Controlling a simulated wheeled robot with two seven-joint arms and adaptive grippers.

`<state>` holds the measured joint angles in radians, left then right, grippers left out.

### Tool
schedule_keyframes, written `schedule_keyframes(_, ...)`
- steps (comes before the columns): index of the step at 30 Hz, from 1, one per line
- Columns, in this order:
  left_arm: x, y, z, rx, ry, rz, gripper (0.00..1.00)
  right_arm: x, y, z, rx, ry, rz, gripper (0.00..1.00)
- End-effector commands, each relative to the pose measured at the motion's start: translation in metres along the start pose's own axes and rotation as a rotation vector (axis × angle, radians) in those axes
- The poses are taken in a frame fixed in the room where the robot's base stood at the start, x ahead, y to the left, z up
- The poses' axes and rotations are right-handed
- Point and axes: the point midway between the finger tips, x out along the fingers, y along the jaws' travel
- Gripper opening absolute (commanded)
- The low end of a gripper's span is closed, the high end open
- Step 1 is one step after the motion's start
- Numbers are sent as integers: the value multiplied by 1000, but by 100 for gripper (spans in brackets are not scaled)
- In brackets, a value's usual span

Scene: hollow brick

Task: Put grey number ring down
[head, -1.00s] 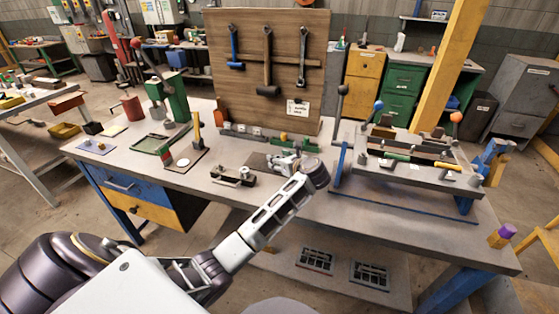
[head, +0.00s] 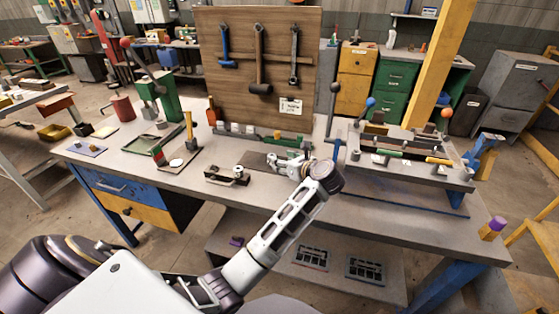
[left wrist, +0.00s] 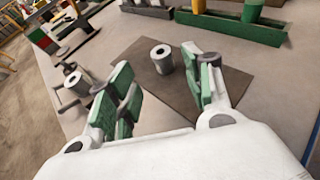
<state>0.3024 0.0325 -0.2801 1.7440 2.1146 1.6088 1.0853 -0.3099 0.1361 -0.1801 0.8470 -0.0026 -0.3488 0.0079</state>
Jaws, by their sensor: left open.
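A grey ring (left wrist: 162,58), a short cylinder with a dark hole in its top, stands upright on a dark mat (left wrist: 150,85) in the left wrist view. My left gripper (left wrist: 168,82) is open, its green-padded fingers spread apart. The ring shows in the gap beyond the fingertips, with no finger seen touching it. In the head view my left gripper (head: 288,164) is low over the mat on the workbench (head: 320,205); the ring is too small to make out surely there. My right gripper is not in view.
A small clamp fixture (head: 228,175) with a grey cylinder stands left of the mat. A wooden tool board (head: 275,105) rises behind. A large grey fixture (head: 400,165) with levers fills the right side. The bench front is clear.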

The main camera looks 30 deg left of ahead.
Motion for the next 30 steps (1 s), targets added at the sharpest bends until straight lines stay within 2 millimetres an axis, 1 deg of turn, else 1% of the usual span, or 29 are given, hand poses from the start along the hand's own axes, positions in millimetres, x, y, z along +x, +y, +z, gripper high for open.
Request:
schedule_keyframes(1, -6, 0, 0, -3, 2, -1, 50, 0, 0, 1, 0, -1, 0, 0)
schedule_keyframes(6, -24, 0, 0, -1, 2, -2, 50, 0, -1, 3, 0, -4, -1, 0)
schedule_keyframes(12, -38, 0, 0, -2, 1, -1, 50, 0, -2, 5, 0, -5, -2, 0)
schedule_keyframes(23, -41, 0, 0, -1, 0, 0, 50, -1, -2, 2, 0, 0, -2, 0)
schedule_keyframes(30, -40, 0, 1, -1, 0, 0, 50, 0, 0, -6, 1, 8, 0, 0)
